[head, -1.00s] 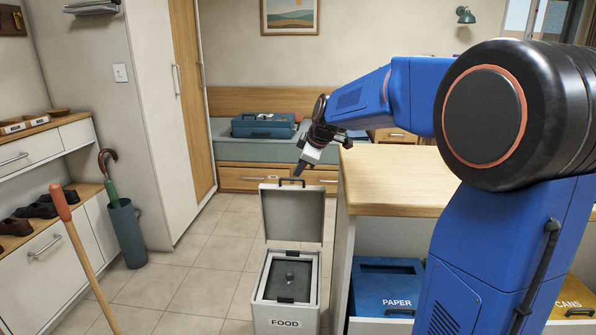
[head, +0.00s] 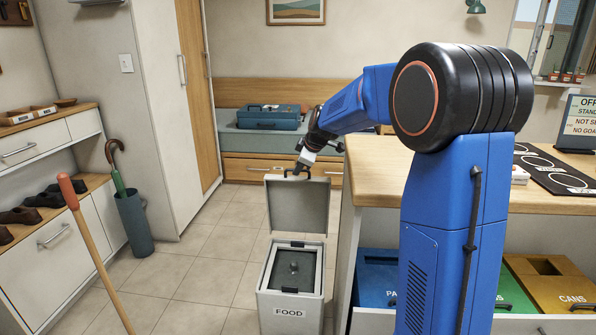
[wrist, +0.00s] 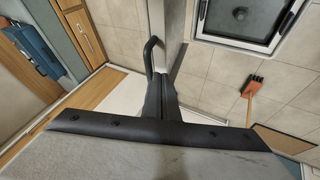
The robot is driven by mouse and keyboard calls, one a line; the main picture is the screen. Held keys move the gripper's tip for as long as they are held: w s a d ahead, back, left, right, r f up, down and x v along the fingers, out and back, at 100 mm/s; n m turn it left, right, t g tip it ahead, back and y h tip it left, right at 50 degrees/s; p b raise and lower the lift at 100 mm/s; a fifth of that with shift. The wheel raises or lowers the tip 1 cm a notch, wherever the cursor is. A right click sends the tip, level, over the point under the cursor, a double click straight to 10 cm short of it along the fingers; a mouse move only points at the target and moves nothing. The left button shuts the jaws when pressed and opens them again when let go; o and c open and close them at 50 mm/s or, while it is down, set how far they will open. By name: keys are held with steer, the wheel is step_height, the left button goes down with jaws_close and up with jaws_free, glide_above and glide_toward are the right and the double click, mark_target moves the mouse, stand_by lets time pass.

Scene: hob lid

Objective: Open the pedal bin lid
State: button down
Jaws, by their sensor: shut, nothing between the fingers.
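The pedal bin labelled FOOD (head: 290,311) stands on the floor left of the counter. Its grey lid (head: 298,212) stands upright at the back, so the bin is open. A dark inner cover with a small knob (head: 293,268) shows inside. A black handle (head: 284,174) is on the lid's top edge. My gripper (head: 299,173) is at this handle, shut and empty. In the wrist view my shut fingers (wrist: 160,88) are beside the handle (wrist: 150,55); whether they touch it I cannot tell. The bin's open top (wrist: 245,22) shows at the upper right there.
The wooden counter (head: 400,178) is close on the right, with blue, green and yellow bins below. A blue toolbox (head: 268,118) sits on the bench behind. A wooden pole with a red grip (head: 85,235) and an umbrella stand (head: 135,222) are on the left. The tiled floor between is clear.

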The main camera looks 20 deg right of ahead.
steer(key=w+d+g, duration=0.1)
steer(key=w+d, duration=0.3)
steer(key=w, duration=0.5)
steer(key=shift+d+r+y, duration=0.15)
steer(key=shift+r+y, duration=0.15)
steer(key=shift+r, duration=0.05)
steer(key=shift+s, duration=0.1)
